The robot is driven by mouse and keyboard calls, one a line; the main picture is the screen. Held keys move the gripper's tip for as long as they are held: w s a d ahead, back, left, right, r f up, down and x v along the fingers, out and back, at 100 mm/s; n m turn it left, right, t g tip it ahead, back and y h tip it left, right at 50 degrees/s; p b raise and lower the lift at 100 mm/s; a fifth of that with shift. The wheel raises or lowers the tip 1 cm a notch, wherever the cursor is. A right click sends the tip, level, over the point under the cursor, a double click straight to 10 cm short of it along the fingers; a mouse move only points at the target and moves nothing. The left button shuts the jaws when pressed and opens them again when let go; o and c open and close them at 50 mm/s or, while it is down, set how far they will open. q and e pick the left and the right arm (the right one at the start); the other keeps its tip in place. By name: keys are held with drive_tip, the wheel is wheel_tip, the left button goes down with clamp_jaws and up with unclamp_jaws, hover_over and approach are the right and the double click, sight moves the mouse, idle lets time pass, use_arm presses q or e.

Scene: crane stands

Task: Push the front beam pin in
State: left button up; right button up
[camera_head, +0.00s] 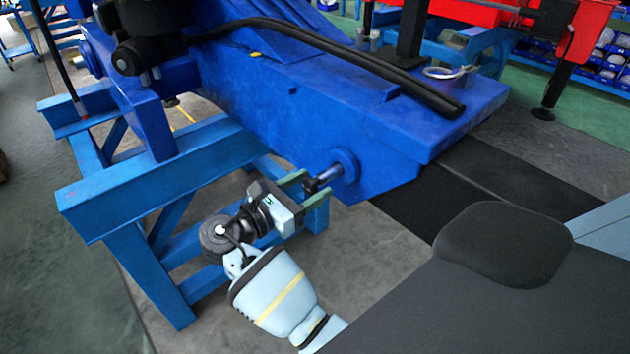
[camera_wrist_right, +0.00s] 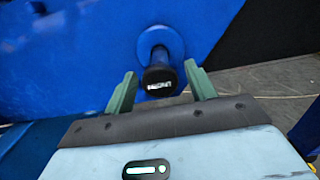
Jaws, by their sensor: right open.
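The front beam pin (camera_head: 323,177) sticks out of a round blue collar (camera_head: 346,165) on the side of the blue beam (camera_head: 310,110). Its dark end (camera_wrist_right: 160,82) faces the camera in the right wrist view, with the collar behind it. My right gripper (camera_head: 306,189) is open at the pin's outer end. In the right wrist view its green fingers (camera_wrist_right: 161,92) stand on either side of the pin, with a gap visible on both sides. I cannot tell how deep the pin sits in the collar. My left gripper is not in view.
A light blue stand (camera_head: 130,190) holds the beam at the left, close to my right arm. A black hose (camera_head: 370,66) lies along the beam's top. A red machine (camera_head: 590,30) stands at the back right. Grey floor lies below the gripper.

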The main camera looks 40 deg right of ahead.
drive_tip(key=shift+d, duration=0.25)
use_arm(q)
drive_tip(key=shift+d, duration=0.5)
use_arm(e)
drive_tip(key=shift+a, duration=0.1)
